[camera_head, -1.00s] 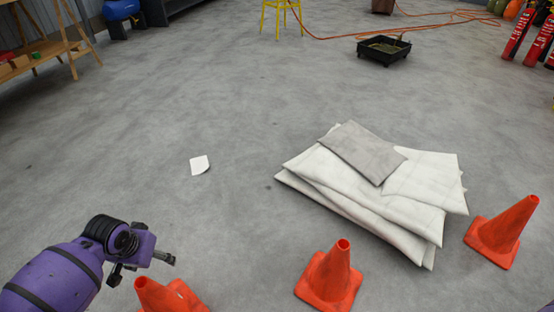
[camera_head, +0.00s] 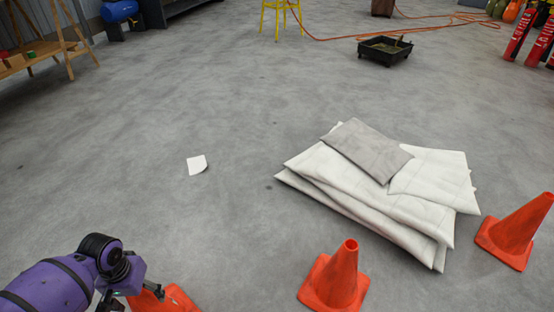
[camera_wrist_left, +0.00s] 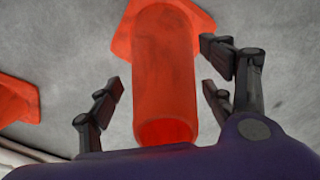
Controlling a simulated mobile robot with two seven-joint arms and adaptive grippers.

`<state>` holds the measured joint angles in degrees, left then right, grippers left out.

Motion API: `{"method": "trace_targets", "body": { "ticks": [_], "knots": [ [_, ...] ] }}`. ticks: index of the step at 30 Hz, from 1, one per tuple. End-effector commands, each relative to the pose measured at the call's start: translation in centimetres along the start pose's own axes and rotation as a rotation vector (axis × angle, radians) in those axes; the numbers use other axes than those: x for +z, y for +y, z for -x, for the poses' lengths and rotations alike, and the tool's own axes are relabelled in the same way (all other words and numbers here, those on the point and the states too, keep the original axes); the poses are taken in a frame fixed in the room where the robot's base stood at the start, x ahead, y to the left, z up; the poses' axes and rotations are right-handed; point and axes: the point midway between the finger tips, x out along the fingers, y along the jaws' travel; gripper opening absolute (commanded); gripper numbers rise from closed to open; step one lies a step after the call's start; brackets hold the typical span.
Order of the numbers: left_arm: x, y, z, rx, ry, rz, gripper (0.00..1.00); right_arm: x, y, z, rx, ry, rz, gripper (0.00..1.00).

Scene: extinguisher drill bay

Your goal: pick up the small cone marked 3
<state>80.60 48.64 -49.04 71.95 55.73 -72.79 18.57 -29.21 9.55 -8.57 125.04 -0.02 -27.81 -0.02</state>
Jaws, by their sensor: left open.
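An orange cone (camera_head: 172,300) stands at the bottom left of the head view, partly cut off by the frame and partly hidden by my left gripper (camera_head: 130,294). In the left wrist view the same cone (camera_wrist_left: 165,65) runs between the spread fingers of my left gripper (camera_wrist_left: 162,88), its narrow end toward the palm. The fingers show gaps on both sides of it, and the gripper is open. Two more orange cones stand on the floor, one at bottom centre (camera_head: 337,277) and one at the right (camera_head: 514,236). I cannot read a number on any cone.
A stack of pale folded sheets (camera_head: 415,215) lies between and behind the two right cones. A white paper (camera_head: 197,165) lies on the floor. A black tray (camera_head: 385,51), yellow stool (camera_head: 281,12) and red extinguishers (camera_head: 520,35) are far back.

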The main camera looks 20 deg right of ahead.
Motion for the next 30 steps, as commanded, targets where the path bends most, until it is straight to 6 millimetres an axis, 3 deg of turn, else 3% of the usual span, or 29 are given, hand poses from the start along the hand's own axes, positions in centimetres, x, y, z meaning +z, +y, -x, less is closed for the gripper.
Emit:
{"method": "trace_targets", "body": {
  "ticks": [4, 20, 30],
  "knots": [
    [-0.05, -0.01, 0.19, 0.0, 0.001, 0.0, 0.74, -0.77, -0.08, 0.09, -0.001, 0.014, -0.002, 0.4],
    [0.0, 0.11, 0.13, 0.002, 0.0, -0.001, 0.05, -0.09, -0.21, -0.11, -0.001, 0.002, -0.008, 0.4],
    [-0.06, 0.16, 0.44, 0.003, 0.002, -0.001, 0.05, -0.13, -0.21, 0.02, -0.001, 0.002, -0.008, 0.4]
  ]
}}
